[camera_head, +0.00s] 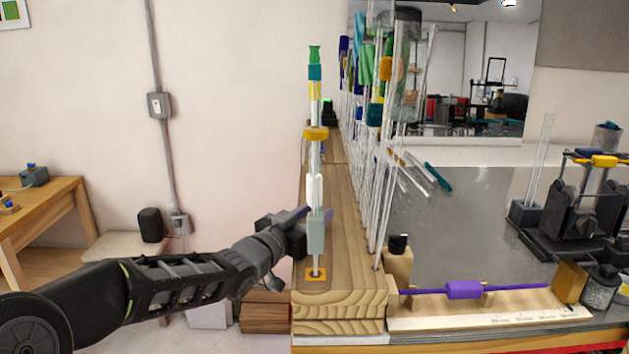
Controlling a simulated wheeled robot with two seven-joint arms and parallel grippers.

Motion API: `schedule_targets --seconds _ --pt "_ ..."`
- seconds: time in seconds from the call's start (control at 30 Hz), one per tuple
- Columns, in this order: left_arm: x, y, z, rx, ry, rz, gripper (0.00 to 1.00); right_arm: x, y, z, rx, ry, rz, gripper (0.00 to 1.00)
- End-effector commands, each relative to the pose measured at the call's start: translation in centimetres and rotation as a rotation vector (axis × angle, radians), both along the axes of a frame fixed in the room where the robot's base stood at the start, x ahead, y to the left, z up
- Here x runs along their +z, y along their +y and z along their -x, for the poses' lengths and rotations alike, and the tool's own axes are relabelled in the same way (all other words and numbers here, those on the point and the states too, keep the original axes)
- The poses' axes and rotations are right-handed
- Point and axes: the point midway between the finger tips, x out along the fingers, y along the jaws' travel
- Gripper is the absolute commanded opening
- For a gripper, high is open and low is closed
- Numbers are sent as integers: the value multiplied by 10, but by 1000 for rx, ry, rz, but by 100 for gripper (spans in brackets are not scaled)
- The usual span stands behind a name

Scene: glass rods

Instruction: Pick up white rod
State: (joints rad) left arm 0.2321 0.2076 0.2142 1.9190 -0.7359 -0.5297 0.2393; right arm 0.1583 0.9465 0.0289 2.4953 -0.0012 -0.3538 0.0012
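A white sleeve (314,190) shows on an upright rod near the front of the wooden ledge. A pale grey-green sleeve (316,236) sits below it, and the foot stands at an orange square (315,274). Yellow, teal and green pieces line up above; I cannot tell whether they belong to this rod or to ones behind. My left gripper (318,213) reaches in from the left at the white sleeve's lower end. Its purplish finger parts show on both sides of the rod, partly hidden by it. I cannot tell whether they touch it. My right gripper is out of view.
Many clear rods with coloured sleeves (385,68) stand close by on the right and behind. A purple-sleeved rod (464,290) lies across a low wooden stand at right. Black equipment (565,210) stands far right.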

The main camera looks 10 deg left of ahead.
Motion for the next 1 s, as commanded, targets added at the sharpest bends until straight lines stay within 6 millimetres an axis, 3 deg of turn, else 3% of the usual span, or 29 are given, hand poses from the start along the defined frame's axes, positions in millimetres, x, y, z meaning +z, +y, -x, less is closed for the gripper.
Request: schedule_targets --seconds 0.33,0.77,1.0 --pt "0 0 0 0 0 0 35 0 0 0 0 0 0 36" --pt "0 0 0 0 0 0 0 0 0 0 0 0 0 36" --pt "0 0 0 0 0 0 0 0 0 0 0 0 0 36"
